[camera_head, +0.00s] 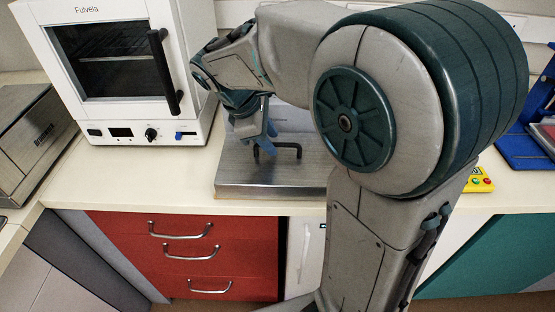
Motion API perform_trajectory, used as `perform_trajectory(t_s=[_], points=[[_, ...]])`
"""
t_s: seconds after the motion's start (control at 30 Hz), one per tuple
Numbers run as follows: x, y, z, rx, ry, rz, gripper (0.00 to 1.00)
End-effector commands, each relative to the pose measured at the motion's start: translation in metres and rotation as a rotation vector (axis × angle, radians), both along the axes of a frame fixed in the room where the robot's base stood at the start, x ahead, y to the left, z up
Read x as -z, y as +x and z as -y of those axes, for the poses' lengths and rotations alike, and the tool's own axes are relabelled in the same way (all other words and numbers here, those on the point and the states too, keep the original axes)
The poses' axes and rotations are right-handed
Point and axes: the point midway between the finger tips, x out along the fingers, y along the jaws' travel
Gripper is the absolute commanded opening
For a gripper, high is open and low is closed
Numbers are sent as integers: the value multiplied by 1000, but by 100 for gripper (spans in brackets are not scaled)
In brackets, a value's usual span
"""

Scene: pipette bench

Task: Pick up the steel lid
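The steel lid (240,178) is a flat brushed-metal slab with a black bar handle (290,147) on top. It sits on the bench, left of the middle of the picture. My gripper (266,141), with blue fingers, points down right at the left part of the handle. The fingers overlap the handle in this view, and I cannot tell whether they touch it or how far apart they are. My arm hides the right end of the lid, and my wrist hides part of its back.
A white oven (118,70) with a black handle stands behind left. A steel box (35,140) is at the far left. On the right are a yellow device (481,180), partly behind my arm, and a blue stand (520,152). The bench (130,180) is clear left of the lid.

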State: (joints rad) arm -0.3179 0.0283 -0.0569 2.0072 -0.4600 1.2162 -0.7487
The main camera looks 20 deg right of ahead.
Motion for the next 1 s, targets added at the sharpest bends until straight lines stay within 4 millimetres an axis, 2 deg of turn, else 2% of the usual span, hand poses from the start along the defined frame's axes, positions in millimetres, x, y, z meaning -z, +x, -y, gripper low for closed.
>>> perform_trajectory(t_s=[0.1,0.2,0.47,0.5,0.6,0.9,1.0], points=[[17,-1,8,0,-2,-3,36],[24,0,11,1,-1,-1,36],[26,0,12,0,0,0,36],[26,0,12,0,0,0,24],[25,0,12,0,0,0,0],[24,0,12,-1,0,2,0],[18,1,12,-1,1,4,0]])
